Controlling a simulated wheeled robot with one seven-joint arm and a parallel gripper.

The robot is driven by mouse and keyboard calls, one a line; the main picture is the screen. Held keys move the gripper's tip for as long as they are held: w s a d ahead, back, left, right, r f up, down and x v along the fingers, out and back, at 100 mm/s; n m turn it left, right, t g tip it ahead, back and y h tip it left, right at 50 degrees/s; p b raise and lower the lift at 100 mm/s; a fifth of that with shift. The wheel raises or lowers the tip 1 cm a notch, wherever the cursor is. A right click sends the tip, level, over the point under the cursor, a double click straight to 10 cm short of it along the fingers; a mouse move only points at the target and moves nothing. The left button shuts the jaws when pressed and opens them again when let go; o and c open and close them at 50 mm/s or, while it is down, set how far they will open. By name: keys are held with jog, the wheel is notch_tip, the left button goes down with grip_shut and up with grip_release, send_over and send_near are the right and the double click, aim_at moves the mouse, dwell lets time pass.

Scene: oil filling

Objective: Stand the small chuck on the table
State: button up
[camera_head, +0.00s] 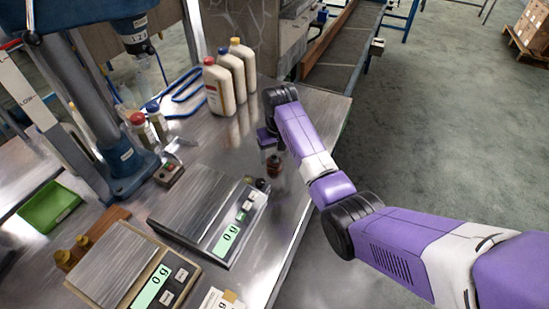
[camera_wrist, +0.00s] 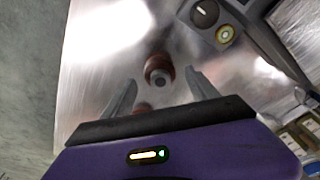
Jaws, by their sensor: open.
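A small reddish-brown round piece with a grey centre, which I take to be the small chuck (camera_wrist: 158,70), is on the metal table between the scale and the bottles. It also shows in the head view (camera_head: 274,166), where it appears upright. In the wrist view it lies ahead of and between the fingertips of my open gripper (camera_wrist: 161,80), with a gap on both sides. My gripper (camera_head: 266,138) is close to it in the head view, its fingers hard to make out. I see no contact.
A scale (camera_head: 190,215) stands left of the chuck, with a dark knob-like piece (camera_head: 261,184) by its corner. Several white bottles (camera_head: 219,90) stand behind. A second scale (camera_head: 115,265) and a green tray (camera_head: 48,207) are farther left. The table's right edge is near.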

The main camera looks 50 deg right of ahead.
aim_at(276, 164)
notch_tip(276, 164, up, 10)
jog(key=s, duration=0.1)
jog(key=shift+s+a, duration=0.2)
jog(key=shift+a, duration=0.15)
jog(key=shift+w+f, duration=0.1)
jog(key=w+d+r+t+h, duration=0.25)
jog(key=w+r+t, duration=0.25)
jog(key=w+t, duration=0.3)
jog(key=s+a+f+n+t, duration=0.2)
jog(key=s+a+t, duration=0.4)
jog(key=s+a, duration=0.85)
jog(key=s+a+n+y, duration=0.1)
jog(key=s+a, duration=0.3)
jog(key=s, duration=0.6)
jog(key=s+a+r+n+y, duration=0.1)
jog(key=s+a, duration=0.3)
jog(key=s, duration=0.7)
jog(key=s+a+n+y, duration=0.1)
jog(key=s+a, duration=0.3)
jog(key=s, duration=0.7)
jog(key=shift+r+g, duration=0.3)
jog(key=shift+g, duration=0.1)
